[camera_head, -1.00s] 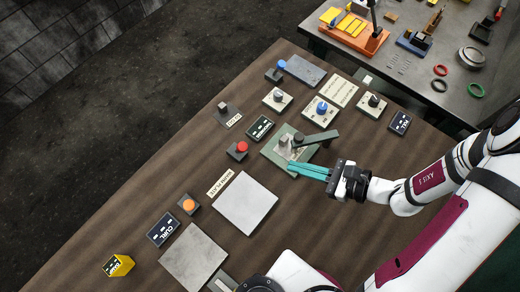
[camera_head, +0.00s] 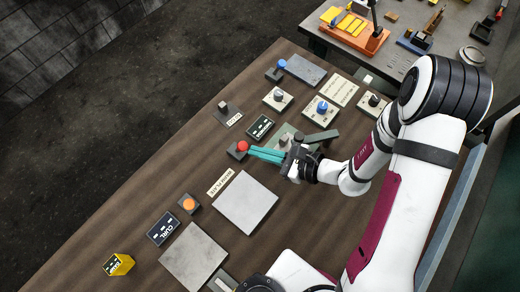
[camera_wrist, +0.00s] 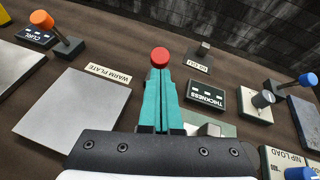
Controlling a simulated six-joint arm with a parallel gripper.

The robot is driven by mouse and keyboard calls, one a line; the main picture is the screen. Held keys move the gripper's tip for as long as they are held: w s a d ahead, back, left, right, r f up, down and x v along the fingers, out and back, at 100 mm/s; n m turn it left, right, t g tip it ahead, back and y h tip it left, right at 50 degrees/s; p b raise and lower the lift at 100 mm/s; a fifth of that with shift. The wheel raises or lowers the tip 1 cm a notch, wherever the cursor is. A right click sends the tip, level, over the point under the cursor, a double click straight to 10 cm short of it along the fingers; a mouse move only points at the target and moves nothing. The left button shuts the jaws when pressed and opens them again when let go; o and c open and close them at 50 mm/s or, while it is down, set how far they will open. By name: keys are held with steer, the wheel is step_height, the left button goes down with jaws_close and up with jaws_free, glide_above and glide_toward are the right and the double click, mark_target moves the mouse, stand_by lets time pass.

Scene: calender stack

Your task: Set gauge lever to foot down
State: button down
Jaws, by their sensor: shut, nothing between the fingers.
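The gauge is a pale green base (camera_head: 283,131) beside the dark THICKNESS display (camera_head: 260,127), with a dark green lever bar (camera_head: 321,137) pointing right. My gripper (camera_head: 251,153) is shut and empty. Its teal fingers reach left across the front of the gauge, with tips close to the red button (camera_head: 242,146); contact cannot be told. My gripper and wrist hide part of the gauge base. In the wrist view the red button (camera_wrist: 160,57) shows just beyond the fingertips (camera_wrist: 160,72).
The warm plate (camera_head: 246,203) lies in front of the fingers. Blue-knobbed (camera_head: 322,107) and black-knobbed (camera_head: 373,101) dials stand behind the gauge.

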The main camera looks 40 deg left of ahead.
mark_target(244, 142)
steer(key=shift+a+r+h, duration=0.2)
steer(key=shift+h, duration=0.1)
steer(key=shift+a+r, duration=0.1)
steer(key=shift+a+r+h, duration=0.65)
steer(key=shift+a+h, duration=0.25)
steer(key=shift+h, duration=0.4)
steer(key=shift+a+r, duration=0.2)
steer(key=shift+a, duration=0.45)
steer(key=shift+a+r, duration=0.2)
steer(key=shift+a, duration=0.4)
steer(key=shift+a+r, duration=0.1)
steer(key=shift+a, duration=0.85)
steer(key=shift+a, duration=0.1)
